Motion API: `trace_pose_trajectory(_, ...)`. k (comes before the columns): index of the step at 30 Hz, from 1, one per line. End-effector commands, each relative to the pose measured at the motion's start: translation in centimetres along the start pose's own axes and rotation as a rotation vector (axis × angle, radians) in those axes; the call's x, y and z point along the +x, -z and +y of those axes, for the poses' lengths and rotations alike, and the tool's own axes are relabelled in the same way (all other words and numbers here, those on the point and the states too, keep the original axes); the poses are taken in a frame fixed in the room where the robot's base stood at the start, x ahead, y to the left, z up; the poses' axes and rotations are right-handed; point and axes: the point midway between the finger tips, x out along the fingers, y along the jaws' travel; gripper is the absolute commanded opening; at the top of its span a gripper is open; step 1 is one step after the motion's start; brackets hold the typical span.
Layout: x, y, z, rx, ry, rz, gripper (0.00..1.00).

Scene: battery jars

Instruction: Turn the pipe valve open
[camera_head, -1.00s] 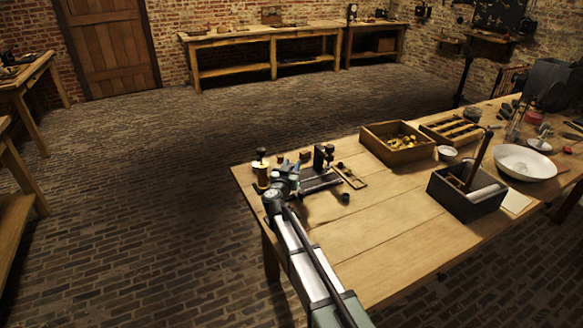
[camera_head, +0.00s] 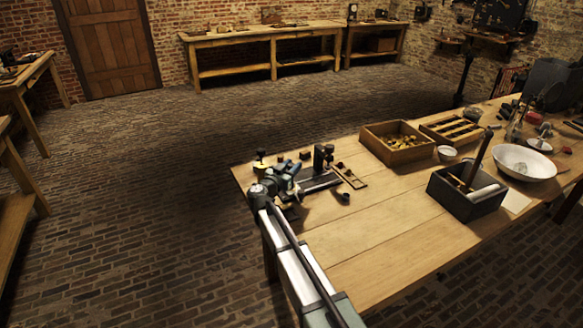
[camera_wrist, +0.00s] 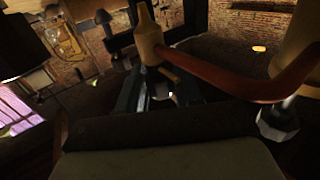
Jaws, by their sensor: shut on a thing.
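The pipe valve shows close up in the wrist view as a tan, brass-like body (camera_wrist: 149,42) with a narrow top and a short tan handle reaching down toward my fingers. A reddish copper pipe (camera_wrist: 235,86) runs from it to the right. In the camera_head view, a small part with a black top (camera_head: 261,155) shows at the table's left corner, mostly hidden behind my wrist. My gripper (camera_wrist: 160,92) is shut on the valve's handle. The exact contact is dark and partly hidden. My gripper also shows in the camera_head view (camera_head: 281,176).
A dark vise-like fixture (camera_head: 322,160) stands just right of my gripper, beside a small wooden frame (camera_head: 350,176). A wooden box of brass pieces (camera_head: 397,151) and a dark box (camera_head: 462,200) stand farther right. The table's front middle (camera_head: 375,235) is clear.

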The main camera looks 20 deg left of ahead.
Motion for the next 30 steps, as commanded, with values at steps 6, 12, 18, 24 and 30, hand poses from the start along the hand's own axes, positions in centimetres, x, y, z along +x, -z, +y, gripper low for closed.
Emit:
trace_pose_trajectory(6,0.0,0.0,0.0,0.001,0.001,0.000,0.47)
trace_pose_trajectory(12,0.0,0.0,0.0,0.001,0.001,0.000,0.53)
trace_pose_trajectory(18,-0.5,0.0,0.0,0.001,0.002,0.000,0.53)
trace_pose_trajectory(24,-3.3,0.0,0.1,0.001,0.003,0.000,0.53)
trace_pose_trajectory(30,-7.2,0.0,0.2,0.001,0.004,-0.001,0.53)
